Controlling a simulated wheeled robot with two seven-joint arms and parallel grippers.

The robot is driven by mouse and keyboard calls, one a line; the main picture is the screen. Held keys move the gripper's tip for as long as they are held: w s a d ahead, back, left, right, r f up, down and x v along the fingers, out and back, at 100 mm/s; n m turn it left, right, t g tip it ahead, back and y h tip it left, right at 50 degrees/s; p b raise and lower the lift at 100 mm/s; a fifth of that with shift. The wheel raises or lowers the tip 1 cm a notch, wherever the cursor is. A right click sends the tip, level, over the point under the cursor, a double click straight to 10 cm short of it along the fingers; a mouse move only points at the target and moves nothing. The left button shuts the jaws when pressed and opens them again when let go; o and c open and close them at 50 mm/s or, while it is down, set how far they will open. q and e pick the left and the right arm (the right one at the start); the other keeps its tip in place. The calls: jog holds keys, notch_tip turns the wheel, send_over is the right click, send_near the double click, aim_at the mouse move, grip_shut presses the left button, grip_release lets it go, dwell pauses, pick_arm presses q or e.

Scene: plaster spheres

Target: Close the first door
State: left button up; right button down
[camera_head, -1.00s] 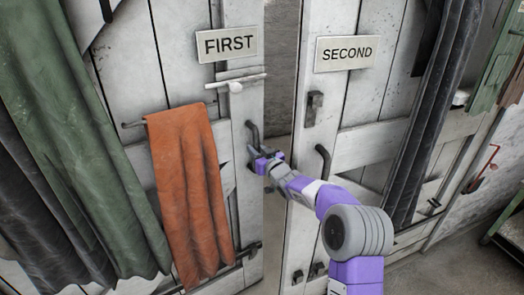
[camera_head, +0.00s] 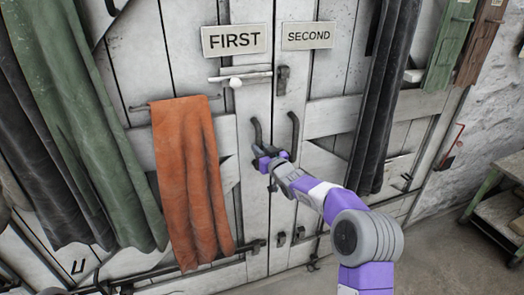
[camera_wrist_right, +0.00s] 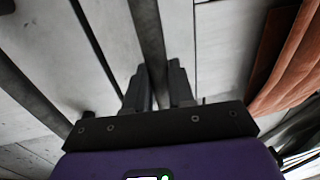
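The first door (camera_head: 178,80) carries the FIRST sign (camera_head: 233,40) and stands about flush with the second door, with only a narrow dark seam between them. Its dark curved handle (camera_head: 257,130) is near the seam. My right gripper (camera_head: 266,160) is at the lower part of this handle. In the right wrist view its two fingers (camera_wrist_right: 160,85) sit close on either side of a dark bar, the handle (camera_wrist_right: 149,35). The fingertips are partly hidden in the head view.
The second door (camera_head: 330,130) has its own handle (camera_head: 294,133) and a latch (camera_head: 283,80). Green (camera_head: 85,130) and dark curtains hang at the sides. A bench (camera_head: 500,205) stands right.

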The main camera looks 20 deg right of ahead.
jog(key=shift+s+a+f, duration=0.1)
jog(key=shift+a+f, duration=0.2)
jog(key=shift+a, duration=0.15)
jog(key=c, duration=1.4)
grip_release()
jog(key=o, duration=0.4)
jog(key=shift+s+r, duration=0.2)
jog(key=shift+r, duration=0.05)
jog(key=shift+c, duration=0.2)
jog(key=shift+d, duration=0.1)
jog(key=shift+d, duration=0.1)
jog(key=s+d, duration=0.1)
jog(key=s, duration=0.6)
jog(key=shift+s, duration=0.2)
